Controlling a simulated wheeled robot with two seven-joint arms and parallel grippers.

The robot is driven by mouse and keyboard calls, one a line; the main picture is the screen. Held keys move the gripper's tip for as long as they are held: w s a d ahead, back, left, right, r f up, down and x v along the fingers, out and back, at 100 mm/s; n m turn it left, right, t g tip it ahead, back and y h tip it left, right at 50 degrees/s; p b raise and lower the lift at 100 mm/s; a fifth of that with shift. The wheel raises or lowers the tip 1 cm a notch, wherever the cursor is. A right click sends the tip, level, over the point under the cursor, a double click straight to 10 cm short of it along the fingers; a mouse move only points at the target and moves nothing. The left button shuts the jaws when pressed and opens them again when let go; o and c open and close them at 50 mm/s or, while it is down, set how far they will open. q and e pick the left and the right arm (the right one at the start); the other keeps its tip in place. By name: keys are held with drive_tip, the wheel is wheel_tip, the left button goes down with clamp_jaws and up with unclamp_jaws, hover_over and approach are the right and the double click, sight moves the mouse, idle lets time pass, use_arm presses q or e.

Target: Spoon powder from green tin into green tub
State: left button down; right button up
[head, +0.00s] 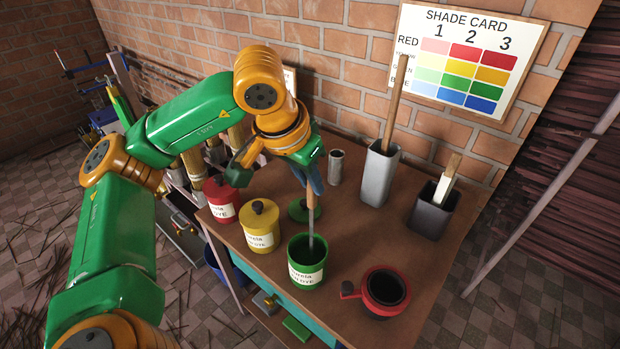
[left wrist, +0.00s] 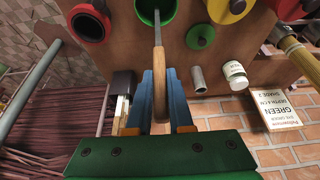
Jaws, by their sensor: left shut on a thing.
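My left gripper (head: 312,184) is shut on the wooden handle of a spoon (head: 311,212); the handle also shows between the blue fingers in the left wrist view (left wrist: 158,65). The spoon points down, and its metal lower end is inside the open green tin (head: 307,275). The spoon's tip and any powder on it are hidden in the dark inside. The green tin's lid (head: 304,210) lies on the table behind it. My right gripper is not in view.
A red round vessel (head: 385,307) with a dark inside stands right of the green tin. Closed yellow (head: 262,241) and red (head: 222,207) tins stand left. A grey metal cup (head: 336,167), a tall grey holder (head: 378,175) and a dark holder (head: 428,222) stand farther back.

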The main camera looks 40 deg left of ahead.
use_arm(q)
wheel_tip(320, 180, up, 15)
drive_tip(key=p, duration=1.3)
drive_tip(key=shift+p, duration=0.35)
